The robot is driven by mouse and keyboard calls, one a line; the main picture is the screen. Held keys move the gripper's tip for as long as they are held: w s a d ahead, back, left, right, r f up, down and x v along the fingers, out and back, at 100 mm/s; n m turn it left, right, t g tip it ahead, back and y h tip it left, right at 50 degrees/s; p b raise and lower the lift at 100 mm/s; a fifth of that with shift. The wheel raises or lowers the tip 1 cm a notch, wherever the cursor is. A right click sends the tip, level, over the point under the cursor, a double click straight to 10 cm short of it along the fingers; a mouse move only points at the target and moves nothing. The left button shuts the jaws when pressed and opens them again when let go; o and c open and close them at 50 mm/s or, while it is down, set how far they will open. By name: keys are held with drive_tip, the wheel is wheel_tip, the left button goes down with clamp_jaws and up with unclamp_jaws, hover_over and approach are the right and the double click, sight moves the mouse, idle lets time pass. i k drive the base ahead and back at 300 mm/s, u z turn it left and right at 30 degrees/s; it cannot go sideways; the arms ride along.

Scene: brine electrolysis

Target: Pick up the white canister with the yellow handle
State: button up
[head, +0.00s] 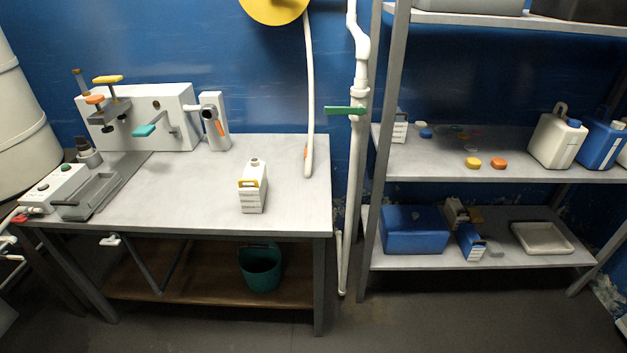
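My gripper is not in view.
A white machine (170,108) with levers and a control box (57,187) stand on the bench's left. A white hose (309,90) hangs to the bench's right end. A shelf rack (440,165) on the right holds white and blue canisters. The bench around the canister is clear.

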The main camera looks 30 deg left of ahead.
sight(253, 185)
drive_tip(key=z, duration=1.55)
drive_tip(key=k, duration=2.1)
drive_tip(key=u, duration=1.5)
drive_tip(key=i, duration=1)
drive_tip(key=z, duration=0.05)
